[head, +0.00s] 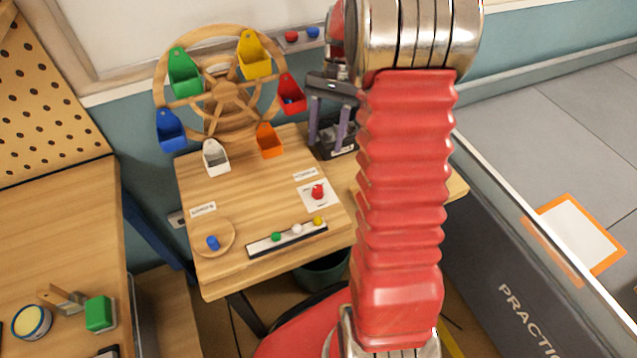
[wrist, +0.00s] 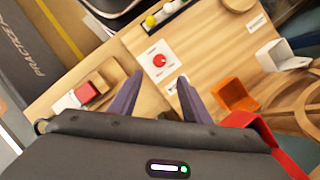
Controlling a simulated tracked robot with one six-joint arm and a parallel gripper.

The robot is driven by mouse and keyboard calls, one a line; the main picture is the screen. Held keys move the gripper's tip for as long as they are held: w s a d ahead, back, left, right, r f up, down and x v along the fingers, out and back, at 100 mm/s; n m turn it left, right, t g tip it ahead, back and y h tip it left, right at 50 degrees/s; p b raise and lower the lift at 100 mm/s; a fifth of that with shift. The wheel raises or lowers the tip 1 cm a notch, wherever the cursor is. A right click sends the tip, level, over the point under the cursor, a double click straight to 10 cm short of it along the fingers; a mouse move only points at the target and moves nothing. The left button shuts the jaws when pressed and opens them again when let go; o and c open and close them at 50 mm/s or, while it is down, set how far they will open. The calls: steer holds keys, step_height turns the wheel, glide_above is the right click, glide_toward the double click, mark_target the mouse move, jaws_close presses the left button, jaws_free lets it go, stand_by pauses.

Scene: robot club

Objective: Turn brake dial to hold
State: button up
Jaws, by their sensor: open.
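A small white label lies beside the plate. My gripper (head: 329,125) is behind the dial in the head view, near the wheel's right side. In the wrist view my gripper (wrist: 160,78) has its two purple fingers apart, with nothing between them. The fingers appear apart from the dial.
A wooden wheel (head: 224,92) with several coloured buckets stands at the table's back. A red block (wrist: 87,93) shows in the wrist view.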

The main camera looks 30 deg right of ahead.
mark_target(318, 187)
steer(key=shift+f, duration=0.1)
steer(key=x, duration=1.3)
steer(key=shift+a+f, duration=0.1)
steer(key=shift+f, duration=0.2)
steer(key=shift+c, duration=0.4)
steer(key=c, duration=1)
steer(key=shift+o, duration=0.2)
